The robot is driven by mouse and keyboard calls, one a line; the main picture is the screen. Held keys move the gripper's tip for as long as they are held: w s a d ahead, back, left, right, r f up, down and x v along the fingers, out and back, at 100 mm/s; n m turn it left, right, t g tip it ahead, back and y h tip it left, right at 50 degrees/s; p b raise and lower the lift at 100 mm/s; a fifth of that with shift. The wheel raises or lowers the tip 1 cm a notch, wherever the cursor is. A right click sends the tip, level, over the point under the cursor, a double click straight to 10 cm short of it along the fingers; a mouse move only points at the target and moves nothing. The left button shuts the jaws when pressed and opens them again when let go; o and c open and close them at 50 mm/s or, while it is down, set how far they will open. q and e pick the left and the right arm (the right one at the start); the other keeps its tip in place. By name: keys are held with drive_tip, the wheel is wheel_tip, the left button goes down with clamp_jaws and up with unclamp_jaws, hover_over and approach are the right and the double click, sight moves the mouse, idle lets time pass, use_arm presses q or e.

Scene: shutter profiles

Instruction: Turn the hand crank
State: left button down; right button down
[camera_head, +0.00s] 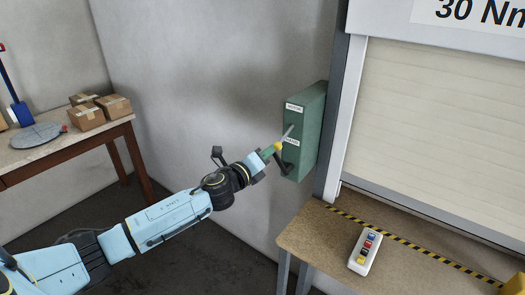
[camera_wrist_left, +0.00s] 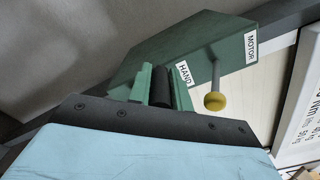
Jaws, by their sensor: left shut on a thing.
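A green box (camera_head: 312,130) with MOTOR and HAND labels is on the wall beside the shutter; it also shows in the left wrist view (camera_wrist_left: 180,50). A grey lever with a yellow knob (camera_wrist_left: 214,100) sticks out of it near the labels. Which label the lever points to is hard to tell. The black hand crank (camera_head: 284,166) is low on the box's front. My left gripper (camera_head: 270,152) is shut on the crank's black grip (camera_wrist_left: 161,86), which shows between its green fingers in the left wrist view. The fingers partly hide the crank. My right gripper is not in view.
The closed roller shutter (camera_head: 440,130) is right of the box. Below it, a wooden bench (camera_head: 315,240) holds a button box (camera_head: 365,250). A table (camera_head: 60,150) with cardboard boxes (camera_head: 86,115) stands at the left. The floor between is clear.

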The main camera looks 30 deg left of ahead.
use_arm(q)
drive_tip(key=shift+s+d+r+m+p, duration=0.1)
drive_tip(key=shift+d+r+m+p, duration=0.25)
drive_tip(key=shift+m, duration=0.3)
drive_tip(key=shift+d+r+m+p, duration=0.2)
drive_tip(key=shift+d+m+p, duration=0.2)
drive_tip(key=shift+m, duration=0.25)
drive_tip(key=c, duration=1.3)
unclamp_jaws()
drive_tip(key=shift+d, duration=0.1)
drive_tip(key=shift+f, duration=0.1)
drive_tip(key=s+a+b, duration=0.2)
drive_tip(key=s, duration=1.1)
drive_tip(key=shift+s, duration=0.15)
